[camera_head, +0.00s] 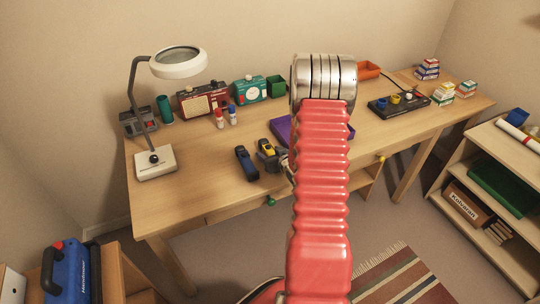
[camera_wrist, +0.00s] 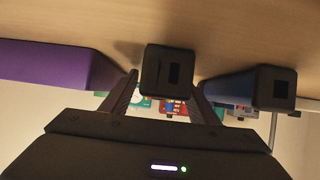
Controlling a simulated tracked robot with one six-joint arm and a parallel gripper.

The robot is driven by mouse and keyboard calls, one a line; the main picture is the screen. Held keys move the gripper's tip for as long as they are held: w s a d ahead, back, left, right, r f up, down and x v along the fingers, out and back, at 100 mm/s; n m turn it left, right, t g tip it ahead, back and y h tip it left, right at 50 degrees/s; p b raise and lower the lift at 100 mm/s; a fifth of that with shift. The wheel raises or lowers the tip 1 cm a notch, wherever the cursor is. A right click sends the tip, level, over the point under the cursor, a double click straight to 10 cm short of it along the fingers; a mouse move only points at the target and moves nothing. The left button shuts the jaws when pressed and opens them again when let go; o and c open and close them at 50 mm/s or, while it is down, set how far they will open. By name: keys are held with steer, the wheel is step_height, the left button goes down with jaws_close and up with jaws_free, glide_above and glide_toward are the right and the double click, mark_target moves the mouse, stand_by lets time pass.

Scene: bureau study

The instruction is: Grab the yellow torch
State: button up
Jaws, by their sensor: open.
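The yellow torch (camera_head: 267,147) lies on the wooden desk, to the right of a blue torch (camera_head: 246,163). Its yellow body is partly hidden by my gripper (camera_head: 270,157) in the head view. In the wrist view, which shows the desk at the top, a black torch end (camera_wrist: 167,72) sits between the two fingers of my gripper (camera_wrist: 165,85). The fingers are apart, one on each side of it; I cannot tell whether they touch it. The blue torch's dark end (camera_wrist: 262,88) lies to the right there, outside the fingers.
A purple tray (camera_head: 281,133) is close to the gripper, left in the wrist view (camera_wrist: 45,62). A magnifier lamp (camera_head: 156,163), red radio (camera_head: 203,99) and small bottles (camera_head: 220,118) stand farther left and back. The desk's front left is clear. My arm hides its middle.

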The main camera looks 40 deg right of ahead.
mark_target(270, 151)
steer(key=shift+c, duration=0.6)
steer(key=c, duration=1.2)
steer(key=shift+o, duration=0.2)
steer(key=shift+r, duration=0.1)
steer(key=shift+r, duration=4.95)
